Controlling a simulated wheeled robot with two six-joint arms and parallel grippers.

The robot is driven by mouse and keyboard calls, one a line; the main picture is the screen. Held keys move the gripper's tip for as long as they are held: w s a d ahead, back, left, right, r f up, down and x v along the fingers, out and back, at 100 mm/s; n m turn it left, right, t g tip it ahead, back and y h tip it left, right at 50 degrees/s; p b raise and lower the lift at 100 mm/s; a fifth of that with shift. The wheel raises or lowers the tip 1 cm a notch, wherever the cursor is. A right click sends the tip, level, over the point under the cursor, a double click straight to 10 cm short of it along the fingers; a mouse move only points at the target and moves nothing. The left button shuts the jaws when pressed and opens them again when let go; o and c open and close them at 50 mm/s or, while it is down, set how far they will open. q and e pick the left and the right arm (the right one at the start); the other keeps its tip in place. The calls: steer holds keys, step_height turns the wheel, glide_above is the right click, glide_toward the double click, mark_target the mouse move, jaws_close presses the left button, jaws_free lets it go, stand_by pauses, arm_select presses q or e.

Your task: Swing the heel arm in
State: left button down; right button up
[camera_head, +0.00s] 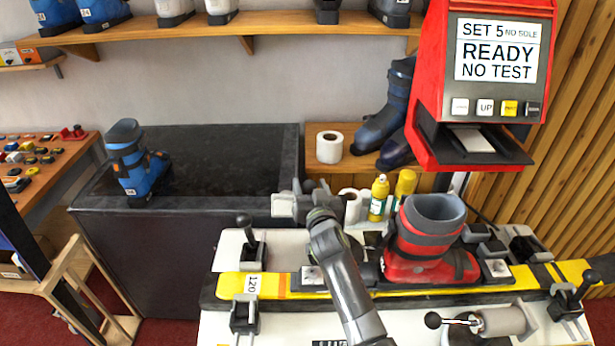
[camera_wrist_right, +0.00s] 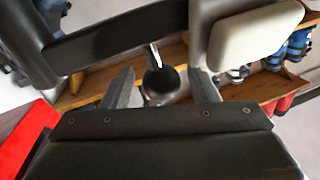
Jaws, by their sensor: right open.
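My right gripper (camera_head: 290,205) is left of the red boot (camera_head: 430,240), above the white bench top. In the right wrist view its two grey fingers (camera_wrist_right: 162,88) are open. A black ball knob (camera_wrist_right: 160,82) on a thin metal rod shows between them, with a gap on each side. Behind the knob a dark bar (camera_wrist_right: 115,38) crosses the view, and a cream pad (camera_wrist_right: 255,42) is at its right. I cannot tell for sure which part is the heel arm. The knob is not clear in the head view. My left gripper is not in view.
A yellow strip (camera_head: 340,287) runs along the bench (camera_head: 222,257). Ball-knob levers stand at left (camera_head: 244,222) and right (camera_head: 588,280). A red machine (camera_head: 428,75) hangs at right. A blue boot (camera_head: 135,165) stands on the dark counter (camera_head: 230,150).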

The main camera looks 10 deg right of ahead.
steer(key=shift+w, duration=0.3)
steer(key=shift+s+r, duration=0.2)
steer(key=shift+s, duration=0.05)
steer(key=shift+c, duration=0.3)
jaws_close()
